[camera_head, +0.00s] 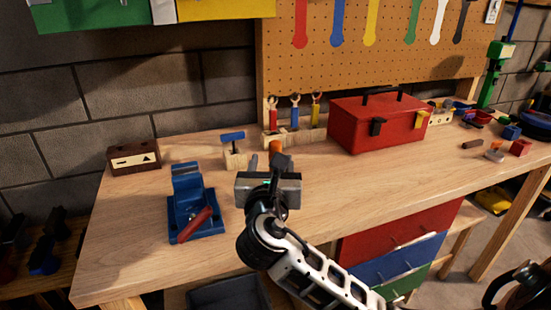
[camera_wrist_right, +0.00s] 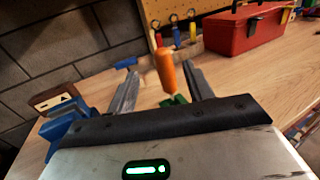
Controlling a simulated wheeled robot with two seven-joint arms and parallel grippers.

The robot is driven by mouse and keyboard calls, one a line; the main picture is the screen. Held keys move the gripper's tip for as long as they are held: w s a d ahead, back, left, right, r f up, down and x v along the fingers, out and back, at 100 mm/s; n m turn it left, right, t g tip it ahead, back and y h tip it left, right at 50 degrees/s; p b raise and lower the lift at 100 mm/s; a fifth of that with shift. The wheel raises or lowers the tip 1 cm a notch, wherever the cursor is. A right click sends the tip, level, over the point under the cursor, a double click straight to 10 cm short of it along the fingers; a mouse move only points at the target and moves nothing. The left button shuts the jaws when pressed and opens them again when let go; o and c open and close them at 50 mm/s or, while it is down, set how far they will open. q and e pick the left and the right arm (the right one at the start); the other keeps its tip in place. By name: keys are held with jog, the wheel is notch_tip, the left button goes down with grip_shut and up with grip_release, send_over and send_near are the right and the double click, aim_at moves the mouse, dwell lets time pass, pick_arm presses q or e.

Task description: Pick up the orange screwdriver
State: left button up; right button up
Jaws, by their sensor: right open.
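The orange screwdriver (camera_wrist_right: 166,72) stands nearly upright in the right wrist view, its thick orange handle between the two fingers of my right gripper (camera_wrist_right: 161,68). The fingers are open, with a visible gap on both sides of the handle. In the head view only the top of the orange handle (camera_head: 275,147) shows just beyond my right gripper (camera_head: 267,162), which hides the rest. A small green piece (camera_wrist_right: 175,100) shows at the screwdriver's lower end. My left gripper is not in view.
A blue vise (camera_head: 195,208) with a red handle stands left on the wooden workbench (camera_head: 130,245). Behind are a blue-topped wooden block (camera_head: 234,157), a rack of pliers (camera_head: 294,118) and a red toolbox (camera_head: 372,125). The bench front at centre-right is clear.

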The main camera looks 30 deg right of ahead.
aim_at(275, 148)
jog(key=x, duration=0.8)
jog(key=shift+d+p, duration=0.25)
jog(key=shift+p, duration=0.15)
jog(key=c, duration=1.1)
